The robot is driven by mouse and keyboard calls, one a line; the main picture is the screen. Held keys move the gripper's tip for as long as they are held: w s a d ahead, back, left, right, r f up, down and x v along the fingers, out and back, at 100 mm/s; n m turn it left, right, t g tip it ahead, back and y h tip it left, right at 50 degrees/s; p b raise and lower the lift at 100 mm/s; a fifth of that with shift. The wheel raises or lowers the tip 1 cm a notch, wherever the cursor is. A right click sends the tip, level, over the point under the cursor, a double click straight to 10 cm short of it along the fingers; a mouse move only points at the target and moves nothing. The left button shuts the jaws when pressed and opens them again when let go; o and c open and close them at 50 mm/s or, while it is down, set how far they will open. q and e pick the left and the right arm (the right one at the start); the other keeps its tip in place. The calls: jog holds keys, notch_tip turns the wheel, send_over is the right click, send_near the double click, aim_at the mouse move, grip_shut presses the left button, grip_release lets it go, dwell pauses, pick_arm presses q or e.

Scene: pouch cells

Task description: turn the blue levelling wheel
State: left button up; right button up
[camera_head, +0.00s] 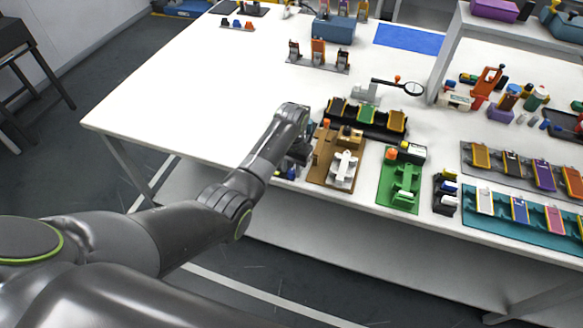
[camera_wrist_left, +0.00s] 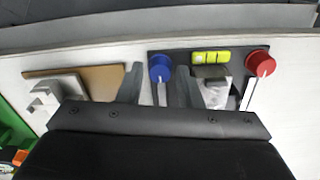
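The blue levelling wheel (camera_wrist_left: 160,67) is a round blue knob with a white pointer mark, on a dark plate at the table's front edge. In the left wrist view it lies between the two fingertips of my left gripper (camera_wrist_left: 159,78). The fingers are apart, with a gap at the left of the wheel; contact at the right cannot be told. In the head view my left gripper (camera_head: 298,152) points down at the table edge, left of the brown board, and mostly hides the levelling plate. My right gripper is not in view.
A yellow-green block (camera_wrist_left: 211,57) and a red wheel (camera_wrist_left: 260,64) share the dark plate (camera_wrist_left: 234,57). A brown board (camera_head: 321,168) with a white fixture (camera_head: 343,168) stands close beside my gripper. A green fixture (camera_head: 400,184) is further right. The table's left part is clear.

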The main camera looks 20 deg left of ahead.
pick_arm(q)
jog(key=shift+f, duration=0.25)
grip_shut()
jog(key=c, duration=0.7)
grip_release()
jog(key=c, duration=0.7)
grip_release()
